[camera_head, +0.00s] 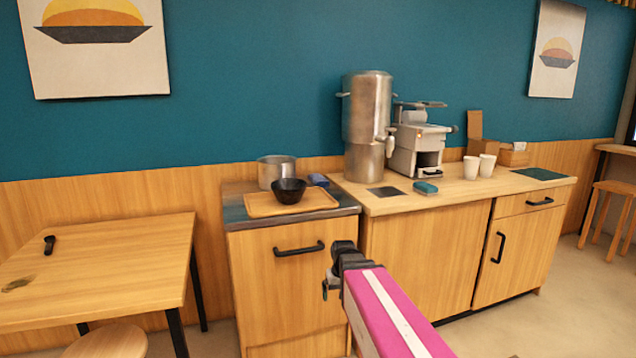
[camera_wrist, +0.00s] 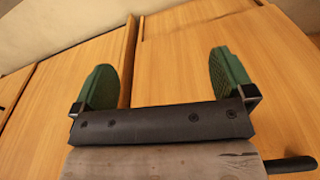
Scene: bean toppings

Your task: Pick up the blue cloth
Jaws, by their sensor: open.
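A small dark blue folded-looking item (camera_head: 318,180), likely the blue cloth, lies on the left counter behind the right end of the wooden tray. It is too small to make out its fabric. A second small block, teal-blue (camera_head: 425,188), lies on the right counter in front of the grey machine. My gripper (camera_wrist: 163,80) is open and empty, with its green finger pads wide apart and wooden cabinet fronts behind them. In the head view my gripper is low in front of the cabinets, below the counter tops and apart from both blue items.
The wooden tray (camera_head: 262,208) holds a black bowl (camera_head: 289,191). A metal pot (camera_head: 276,168) stands behind it. A tall metal urn (camera_head: 367,120), the grey machine (camera_head: 416,140) and white cups (camera_head: 471,168) stand on the right counter. A table (camera_head: 110,265) stands at left. Cabinet handles (camera_head: 298,249) jut out.

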